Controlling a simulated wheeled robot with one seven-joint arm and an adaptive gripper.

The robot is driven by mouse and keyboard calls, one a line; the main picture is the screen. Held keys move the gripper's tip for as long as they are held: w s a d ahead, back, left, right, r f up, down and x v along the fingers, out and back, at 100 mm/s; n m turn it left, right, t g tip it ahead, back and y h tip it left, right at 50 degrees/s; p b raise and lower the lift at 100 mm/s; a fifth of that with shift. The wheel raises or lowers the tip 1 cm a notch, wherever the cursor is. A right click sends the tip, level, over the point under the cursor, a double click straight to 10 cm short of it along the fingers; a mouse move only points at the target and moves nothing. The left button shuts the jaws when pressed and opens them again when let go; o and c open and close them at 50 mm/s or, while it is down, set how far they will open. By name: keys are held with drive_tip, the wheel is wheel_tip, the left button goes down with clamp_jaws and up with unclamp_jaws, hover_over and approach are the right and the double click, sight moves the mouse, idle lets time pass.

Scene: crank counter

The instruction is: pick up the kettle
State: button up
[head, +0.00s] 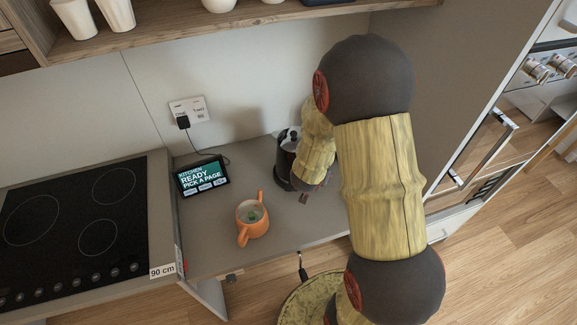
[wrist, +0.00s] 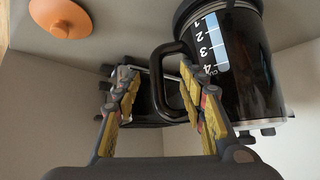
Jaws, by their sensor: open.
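The kettle (head: 283,165) is dark with a lighter top and stands on the grey counter, partly hidden behind my arm in the head view. In the wrist view the kettle (wrist: 249,62) is a glossy black body at the right, with a blue and white level strip and a black loop handle (wrist: 158,72). My gripper (wrist: 157,88) is open, with its yellow-grey fingers at the handle. The outer bar of the handle shows between the two fingers; whether either touches it I cannot tell. The head view mostly hides my gripper.
An orange pot (head: 253,219) stands on the counter left of the kettle. Behind it are a small display (head: 203,178) and a wall socket (head: 188,109) with a cable. A black hob (head: 75,220) lies at the left. A wooden shelf (head: 200,35) hangs above.

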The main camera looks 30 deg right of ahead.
drive_tip(key=x, duration=0.2)
drive_tip(key=d+b+x, duration=0.1)
drive_tip(key=x, duration=0.2)
drive_tip(key=r+b+x, duration=0.1)
drive_tip(key=x, duration=0.2)
drive_tip(key=shift+w+d+r, duration=0.1)
drive_tip(key=shift+d, duration=0.1)
drive_tip(key=shift+c, duration=0.8)
clamp_jaws()
drive_tip(key=shift+r, duration=0.1)
drive_tip(key=shift+w+d+r, duration=0.1)
drive_tip(key=shift+w+r, duration=0.05)
drive_tip(key=shift+w, duration=0.1)
